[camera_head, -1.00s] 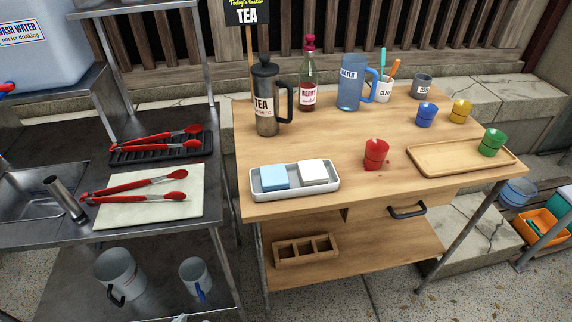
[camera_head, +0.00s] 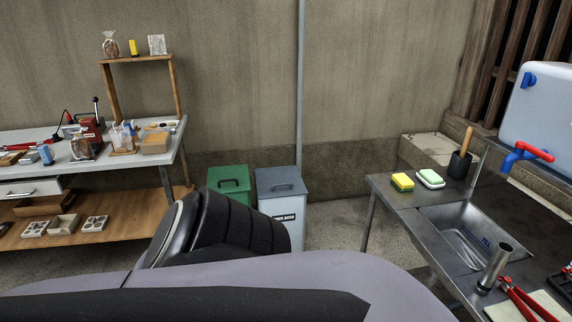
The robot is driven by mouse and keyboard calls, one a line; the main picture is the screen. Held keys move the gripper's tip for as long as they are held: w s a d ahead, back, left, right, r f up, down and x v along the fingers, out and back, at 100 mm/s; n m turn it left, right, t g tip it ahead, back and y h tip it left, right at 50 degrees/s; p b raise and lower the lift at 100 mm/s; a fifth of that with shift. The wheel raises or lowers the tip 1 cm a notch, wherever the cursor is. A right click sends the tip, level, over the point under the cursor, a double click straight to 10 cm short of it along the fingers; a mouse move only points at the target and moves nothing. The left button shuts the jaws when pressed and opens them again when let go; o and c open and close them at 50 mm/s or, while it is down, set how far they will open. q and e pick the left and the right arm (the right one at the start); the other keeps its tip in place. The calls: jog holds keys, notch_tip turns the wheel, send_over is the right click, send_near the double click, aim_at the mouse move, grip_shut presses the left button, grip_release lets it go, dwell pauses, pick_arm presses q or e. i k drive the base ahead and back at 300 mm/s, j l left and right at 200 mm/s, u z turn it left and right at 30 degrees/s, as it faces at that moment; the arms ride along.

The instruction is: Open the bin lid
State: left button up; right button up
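Two lidded bins stand side by side on the floor against the back wall, near the middle of the head view. The left one is a green bin (camera_head: 229,180) with a dark handle on its lid. The right one is a grey bin (camera_head: 281,181) with a handle on its lid and a label on its front. Both lids look closed. My own arm hides the lower part of the green bin and some of the grey one. I cannot tell which bin is meant. Neither of my grippers shows.
A workbench (camera_head: 172,142) with baking goods stands at the left. A metal sink table (camera_head: 388,194) stands at the right, with sponges and a brush pot on it. A vertical pipe (camera_head: 300,90) runs down behind the bins. Floor shows between the grey bin and the sink table.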

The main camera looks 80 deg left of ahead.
aim_at(228, 175)
jog(key=u, duration=3)
jog(key=i+l, duration=0.1)
jog(key=i, duration=2.8)
jog(key=j+u, duration=0.05)
jog(key=j, duration=0.05)
